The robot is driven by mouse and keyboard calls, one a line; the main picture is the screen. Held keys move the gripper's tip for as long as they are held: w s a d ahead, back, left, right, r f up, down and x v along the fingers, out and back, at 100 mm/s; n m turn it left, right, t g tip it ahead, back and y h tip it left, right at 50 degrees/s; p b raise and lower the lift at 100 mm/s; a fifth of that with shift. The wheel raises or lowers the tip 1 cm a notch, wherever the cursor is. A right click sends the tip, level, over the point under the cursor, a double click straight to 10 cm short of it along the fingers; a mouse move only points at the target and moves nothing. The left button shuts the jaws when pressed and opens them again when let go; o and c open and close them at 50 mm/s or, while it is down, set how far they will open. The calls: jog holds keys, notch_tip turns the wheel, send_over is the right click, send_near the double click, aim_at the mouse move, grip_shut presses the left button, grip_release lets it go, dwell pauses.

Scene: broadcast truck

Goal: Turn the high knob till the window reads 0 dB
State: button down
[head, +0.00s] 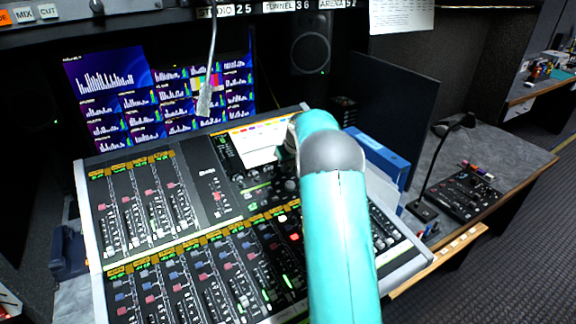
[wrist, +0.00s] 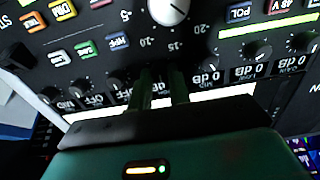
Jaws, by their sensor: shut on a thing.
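In the wrist view, which shows the console panel upside down, my gripper (wrist: 163,78) reaches the row of small dark knobs. Its two narrow fingers are shut on a knob that they mostly hide, between the OFF windows on the left and a knob (wrist: 207,62) labelled MID on the right. I take it for the high knob by its place, but its label does not show. The MID window (wrist: 207,77) reads 0 dB. In the head view my arm covers the gripper and this knob.
Two more knobs (wrist: 258,50) to the right also have windows reading 0 dB. A large white dial (wrist: 168,10) is close beyond my fingertips. In the head view, the mixing console (head: 240,205) has a gooseneck microphone (head: 207,90) above it and a blue binder (head: 378,158) beside it.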

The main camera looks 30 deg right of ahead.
jog(key=shift+s+m, duration=0.1)
jog(key=shift+m, duration=2.8)
jog(key=c, duration=1.3)
grip_release()
jog(key=shift+s+r, duration=0.1)
jog(key=shift+r, duration=0.05)
jog(key=v, duration=1.3)
jog(key=shift+r, duration=0.25)
